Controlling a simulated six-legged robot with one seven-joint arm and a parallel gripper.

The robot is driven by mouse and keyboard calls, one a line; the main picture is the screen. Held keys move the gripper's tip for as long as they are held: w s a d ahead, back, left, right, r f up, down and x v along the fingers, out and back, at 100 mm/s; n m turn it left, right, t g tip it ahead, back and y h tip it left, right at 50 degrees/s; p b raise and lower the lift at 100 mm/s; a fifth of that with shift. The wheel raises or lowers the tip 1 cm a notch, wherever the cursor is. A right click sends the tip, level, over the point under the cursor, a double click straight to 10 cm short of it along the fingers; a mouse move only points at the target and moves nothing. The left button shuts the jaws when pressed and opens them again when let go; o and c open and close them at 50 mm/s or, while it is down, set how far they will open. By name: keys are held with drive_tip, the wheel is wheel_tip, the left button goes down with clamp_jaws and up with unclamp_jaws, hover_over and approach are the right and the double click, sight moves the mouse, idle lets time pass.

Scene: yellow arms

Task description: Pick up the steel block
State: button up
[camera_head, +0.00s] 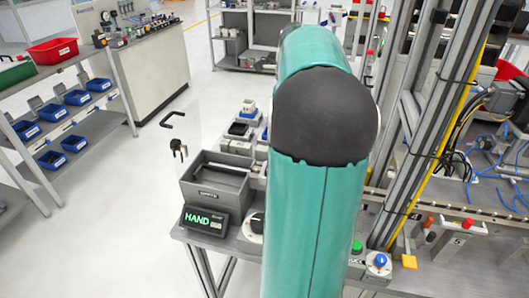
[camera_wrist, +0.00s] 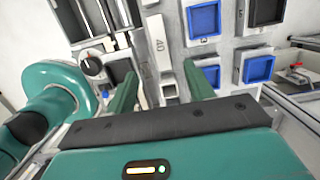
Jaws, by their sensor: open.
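In the wrist view, my gripper (camera_wrist: 160,70) is open, with its two green fingers apart and pointing at the bench top. A pale grey, steel-looking block (camera_wrist: 157,38) with a marking like "40" lies just beyond the gap between the fingertips. A smaller grey piece (camera_wrist: 168,89) shows nearer, between the fingers; I cannot tell whether it belongs to the block. Nothing is visibly held. In the head view, my teal arm covers the middle, and neither gripper nor block can be made out.
Blue trays (camera_wrist: 204,20) sit right of the fingers, and a black knob (camera_wrist: 92,66) sits left. In the head view, a grey bin (camera_head: 215,182) and a HAND display (camera_head: 204,220) stand on the bench. Metal uprights (camera_head: 437,110) rise to the right.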

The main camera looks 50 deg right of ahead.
drive_tip(key=f, duration=0.5)
drive_tip(key=w+f, duration=0.1)
drive_tip(key=f, duration=0.2)
drive_tip(key=shift+w+a+f, duration=0.1)
drive_tip(key=shift+a+f, duration=0.05)
drive_tip(key=shift+a, duration=0.15)
drive_tip(key=f, duration=0.5)
drive_tip(key=shift+w, duration=0.25)
clamp_jaws()
